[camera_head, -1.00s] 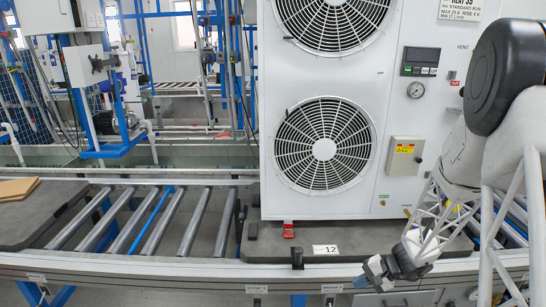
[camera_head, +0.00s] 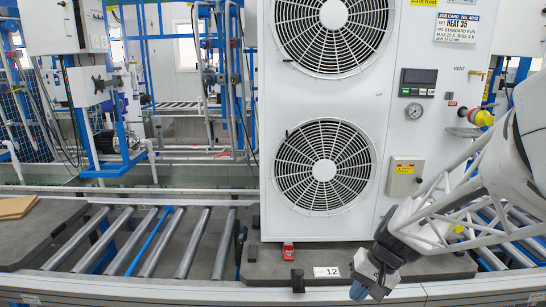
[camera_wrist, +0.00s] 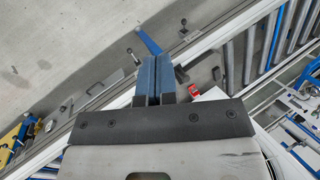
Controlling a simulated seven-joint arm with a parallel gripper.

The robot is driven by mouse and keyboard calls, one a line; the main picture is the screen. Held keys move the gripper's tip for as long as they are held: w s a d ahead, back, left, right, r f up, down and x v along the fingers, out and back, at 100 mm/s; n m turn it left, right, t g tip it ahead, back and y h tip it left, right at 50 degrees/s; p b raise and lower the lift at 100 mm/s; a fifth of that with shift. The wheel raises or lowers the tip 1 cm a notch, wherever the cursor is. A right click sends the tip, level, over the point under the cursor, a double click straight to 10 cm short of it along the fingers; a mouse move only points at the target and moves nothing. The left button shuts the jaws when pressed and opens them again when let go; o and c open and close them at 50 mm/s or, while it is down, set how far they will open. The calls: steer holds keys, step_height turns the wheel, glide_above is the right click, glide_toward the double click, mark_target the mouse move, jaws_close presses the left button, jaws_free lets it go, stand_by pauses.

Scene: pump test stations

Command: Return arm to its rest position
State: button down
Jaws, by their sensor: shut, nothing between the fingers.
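My gripper (camera_head: 371,282) is at the lower right of the head view, beside the front edge of the pallet under the white heat pump unit (camera_head: 393,110). It points downward and is shut and empty. In the wrist view its two blue fingers (camera_wrist: 153,80) lie side by side with nothing between them. My white lattice arm comes in from the right edge of the head view and covers part of the unit's lower right side.
The grey pallet (camera_head: 262,268) carries a tag marked 12 (camera_head: 326,272) and a small red block (camera_head: 288,250). Metal rollers (camera_head: 153,242) run to the left. A blue lever (camera_wrist: 148,40) shows beyond the fingers in the wrist view. Bare floor (camera_wrist: 60,40) lies beyond the rail.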

steer(key=s+r+n+t+h, duration=0.1)
steer(key=s+r+h, duration=0.1)
steer(key=s+r, duration=0.3)
steer(key=s+a+r+n+t+h, duration=0.1)
steer(key=s+r+h, duration=0.2)
steer(key=s+r, duration=0.3)
steer(key=s, duration=0.5)
steer(key=shift+s+r+n+t, duration=0.15)
steer(key=shift+s+n+t, duration=0.15)
steer(key=shift+s+t, duration=0.1)
steer(key=shift+w+a, duration=0.15)
stand_by(0.6)
